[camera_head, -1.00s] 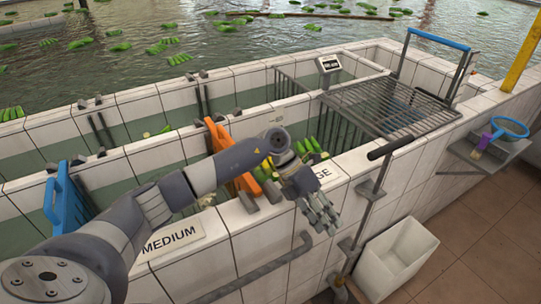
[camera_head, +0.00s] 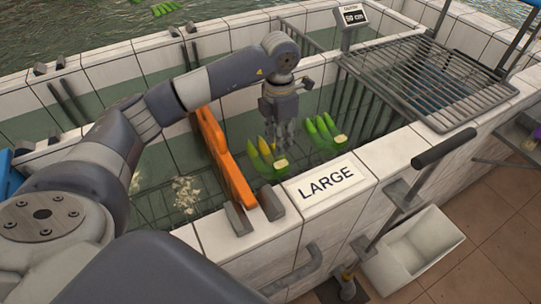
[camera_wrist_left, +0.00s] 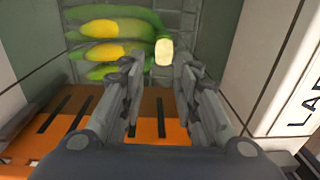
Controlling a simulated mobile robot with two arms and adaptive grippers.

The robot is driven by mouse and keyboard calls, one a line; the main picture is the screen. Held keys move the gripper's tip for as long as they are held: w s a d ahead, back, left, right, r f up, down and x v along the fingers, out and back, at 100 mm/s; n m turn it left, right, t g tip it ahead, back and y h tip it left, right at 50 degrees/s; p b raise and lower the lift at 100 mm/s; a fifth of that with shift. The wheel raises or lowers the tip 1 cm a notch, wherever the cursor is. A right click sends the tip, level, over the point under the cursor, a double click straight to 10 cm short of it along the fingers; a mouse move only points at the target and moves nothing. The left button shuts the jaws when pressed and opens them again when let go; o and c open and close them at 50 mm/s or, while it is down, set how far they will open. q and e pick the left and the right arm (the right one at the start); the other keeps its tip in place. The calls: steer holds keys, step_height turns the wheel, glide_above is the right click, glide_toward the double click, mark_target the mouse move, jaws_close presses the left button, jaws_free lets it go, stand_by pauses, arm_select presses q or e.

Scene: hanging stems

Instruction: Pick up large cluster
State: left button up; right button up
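One cluster (camera_head: 266,158) is on the left and another (camera_head: 324,133) on the right, each with a pale cut crown. My left gripper (camera_head: 284,138) points down into this compartment, above and between the clusters. In the left wrist view a cluster (camera_wrist_left: 108,45) lies at the upper left, its pale crown between and beyond the fingertips (camera_wrist_left: 160,65). The fingers are apart with nothing between them. Whether they touch the cluster is unclear. My right gripper is not in view.
An orange divider (camera_head: 222,158) stands left of the clusters. White tiled walls (camera_head: 395,150) enclose the compartment. A metal rack (camera_head: 430,85) and a display (camera_head: 352,16) are at the right and back. A white bin (camera_head: 415,250) stands outside.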

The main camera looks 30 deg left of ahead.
mark_target(281, 164)
arm_select(q)
steer(key=f, duration=0.3)
steer(key=shift+s+d, duration=0.2)
steer(key=shift+s, duration=0.15)
steer(key=f+p, duration=0.1)
steer(key=f, duration=0.1)
steer(key=f+p, duration=0.1)
steer(key=f, duration=0.2)
steer(key=shift+w+d+f, duration=0.15)
steer(key=shift+d+f, duration=0.05)
steer(key=shift+f, duration=0.1)
steer(key=c, duration=0.7)
steer(key=shift+r, duration=0.15)
jaws_close()
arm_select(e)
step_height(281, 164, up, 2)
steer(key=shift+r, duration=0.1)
